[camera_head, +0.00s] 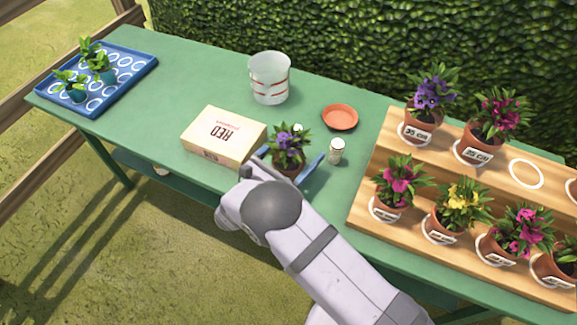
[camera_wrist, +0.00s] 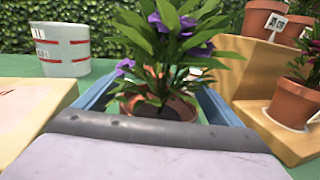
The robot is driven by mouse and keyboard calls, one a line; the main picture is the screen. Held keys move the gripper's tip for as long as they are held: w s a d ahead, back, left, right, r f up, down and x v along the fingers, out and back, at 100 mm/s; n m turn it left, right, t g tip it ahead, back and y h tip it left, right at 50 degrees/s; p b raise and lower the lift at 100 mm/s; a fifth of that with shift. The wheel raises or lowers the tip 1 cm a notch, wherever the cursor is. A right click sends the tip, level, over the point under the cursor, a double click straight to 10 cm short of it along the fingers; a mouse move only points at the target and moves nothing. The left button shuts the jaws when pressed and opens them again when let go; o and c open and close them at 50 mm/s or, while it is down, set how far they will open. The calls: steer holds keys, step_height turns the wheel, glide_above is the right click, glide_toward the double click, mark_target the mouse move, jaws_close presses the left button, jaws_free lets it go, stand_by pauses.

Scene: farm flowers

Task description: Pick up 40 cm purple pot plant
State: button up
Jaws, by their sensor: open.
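A purple-flowered pot plant (camera_head: 289,143) stands on the green table beside the cardboard box. My gripper (camera_head: 287,161) is open, with its blue fingers on either side of this plant's pot. In the wrist view the plant (camera_wrist: 165,45) rises straight ahead between the fingers, and its terracotta pot (camera_wrist: 172,108) is partly hidden by my gripper body. I cannot see a size label on this pot. Another purple plant (camera_head: 433,92) stands on the upper step of the wooden stand, its label seeming to read 35 cm.
The box (camera_head: 222,136) is close on the left and a small white jar (camera_head: 336,151) close on the right. A bucket (camera_head: 270,80) and an orange saucer (camera_head: 340,117) stand behind. The wooden stand (camera_head: 395,142) with several pots is at right; a blue tray (camera_head: 132,66) at far left.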

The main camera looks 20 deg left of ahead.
steer(key=c, duration=1.5)
steer(key=shift+r, duration=0.2)
steer(key=shift+r+b, duration=0.4)
steer(key=shift+r, duration=4.5)
